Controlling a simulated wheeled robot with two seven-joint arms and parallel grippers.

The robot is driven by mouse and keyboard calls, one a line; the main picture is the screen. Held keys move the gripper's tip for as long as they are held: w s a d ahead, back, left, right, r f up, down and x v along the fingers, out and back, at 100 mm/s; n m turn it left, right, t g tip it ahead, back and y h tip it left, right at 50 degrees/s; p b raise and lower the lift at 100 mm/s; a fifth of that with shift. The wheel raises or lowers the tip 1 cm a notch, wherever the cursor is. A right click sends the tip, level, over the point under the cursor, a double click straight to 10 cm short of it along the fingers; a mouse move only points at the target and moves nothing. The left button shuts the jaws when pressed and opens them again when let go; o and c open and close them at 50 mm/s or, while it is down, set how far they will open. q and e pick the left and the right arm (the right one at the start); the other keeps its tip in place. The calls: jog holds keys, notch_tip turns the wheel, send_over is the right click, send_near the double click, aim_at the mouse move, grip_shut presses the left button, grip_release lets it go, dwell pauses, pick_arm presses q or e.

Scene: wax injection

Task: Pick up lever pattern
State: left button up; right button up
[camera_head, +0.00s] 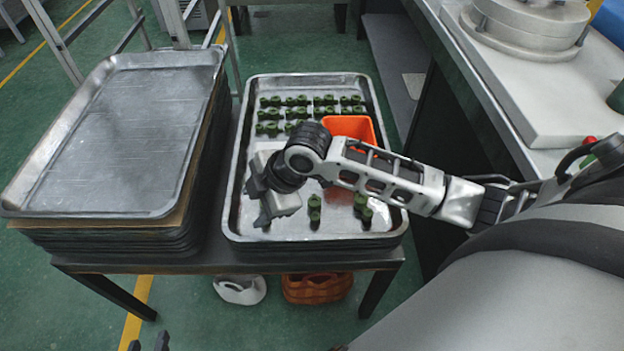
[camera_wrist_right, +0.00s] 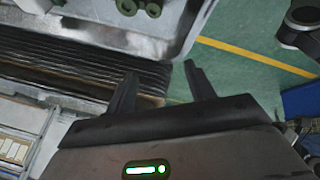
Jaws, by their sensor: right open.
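Green lever patterns (camera_head: 298,113) stand in rows at the back of the metal tray (camera_head: 240,225). A few more green patterns (camera_head: 315,211) stand near its front, right of my right gripper. My right gripper (camera_head: 276,207) is over the front left part of this tray, open and empty. In the right wrist view its two fingers (camera_wrist_right: 162,82) are spread apart, with two green patterns (camera_wrist_right: 140,7) in the tray beyond them at the top edge. My left gripper (camera_head: 148,343) shows only its fingertips at the bottom edge, apart with nothing between them.
An orange bin (camera_head: 348,127) stands in the tray, partly hidden by my right arm. A stack of empty metal trays (camera_head: 125,130) is on the left of the table. A bench (camera_head: 530,110) with round metal equipment stands at the right. Baskets (camera_head: 317,287) lie under the table.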

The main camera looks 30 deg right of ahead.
jog(key=w+d+r+n+g+h+b, duration=0.1)
jog(key=d+r+n+g+h+b, duration=0.15)
jog(key=d+n, duration=0.3)
notch_tip(320, 180, up, 4)
jog(key=n+g+h+b, duration=0.2)
jog(key=b, duration=0.1)
send_over(315, 200)
jog(key=f, duration=0.6)
jog(key=f+b, duration=0.1)
jog(key=f, duration=0.2)
jog(key=shift+s+a+f, duration=0.2)
jog(key=shift+s+a, duration=0.05)
jog(key=shift+s, duration=0.05)
jog(key=shift+f, duration=0.9)
jog(key=f, duration=0.1)
jog(key=f+b, duration=0.1)
jog(key=f, duration=0.2)
jog(key=shift+w+d+f, duration=0.15)
jog(key=shift+w+f, duration=0.1)
pick_arm(q)
jog(key=shift+t+h, duration=0.4)
jog(key=f, duration=0.2)
jog(key=d+f, duration=0.1)
jog(key=f, duration=0.1)
jog(key=shift+w, duration=0.1)
pick_arm(e)
jog(key=c, duration=1)
